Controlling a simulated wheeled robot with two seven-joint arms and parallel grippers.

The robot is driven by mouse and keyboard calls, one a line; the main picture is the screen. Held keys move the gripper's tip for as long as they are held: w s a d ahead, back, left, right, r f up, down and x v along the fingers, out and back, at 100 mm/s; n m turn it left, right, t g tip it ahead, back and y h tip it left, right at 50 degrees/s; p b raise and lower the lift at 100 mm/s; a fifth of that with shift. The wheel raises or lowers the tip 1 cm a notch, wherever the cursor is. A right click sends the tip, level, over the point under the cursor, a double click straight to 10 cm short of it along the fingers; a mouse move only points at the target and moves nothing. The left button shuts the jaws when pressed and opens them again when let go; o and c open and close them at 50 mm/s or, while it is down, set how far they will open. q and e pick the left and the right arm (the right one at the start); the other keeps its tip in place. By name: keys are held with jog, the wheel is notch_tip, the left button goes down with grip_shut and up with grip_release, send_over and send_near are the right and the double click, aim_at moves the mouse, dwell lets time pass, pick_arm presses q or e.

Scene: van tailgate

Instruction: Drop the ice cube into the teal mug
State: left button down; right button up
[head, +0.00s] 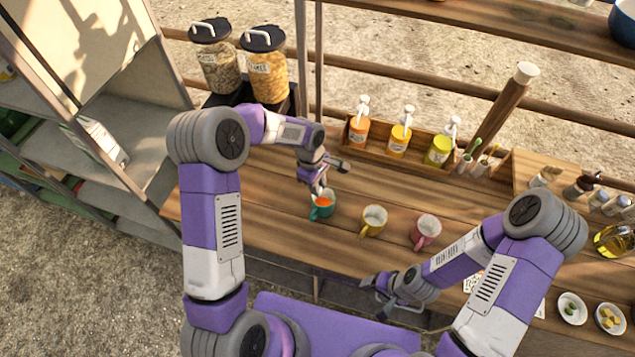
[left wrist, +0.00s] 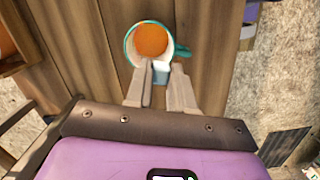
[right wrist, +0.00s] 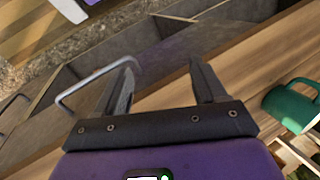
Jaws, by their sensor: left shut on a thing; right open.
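The teal mug (head: 321,209) stands upright on the wooden counter with orange liquid in it. It also shows from above in the left wrist view (left wrist: 128,50), its handle to the right. My left gripper (head: 319,188) is just above the mug, fingers pointing down. It is shut on a small pale ice cube (left wrist: 161,70), which appears at the fingertips over the near side of the mug's rim; the fingers partly hide it.
A yellow mug (head: 373,221) and a pink mug (head: 425,231) stand to the right of the teal mug. A wooden box with pump bottles (head: 399,140) and two lidded jars (head: 264,68) stand behind. Small white bowls (head: 572,308) are at the right. A metal handle (right wrist: 75,100) is near my right gripper.

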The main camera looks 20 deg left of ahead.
pick_arm(q)
jog(key=c, duration=0.9)
grip_release()
jog(key=r, duration=0.5)
jog(key=a+r, duration=0.1)
jog(key=r, duration=0.1)
jog(key=shift+w+r, duration=0.2)
jog(key=shift+r, duration=0.1)
jog(key=shift+s+f, duration=0.1)
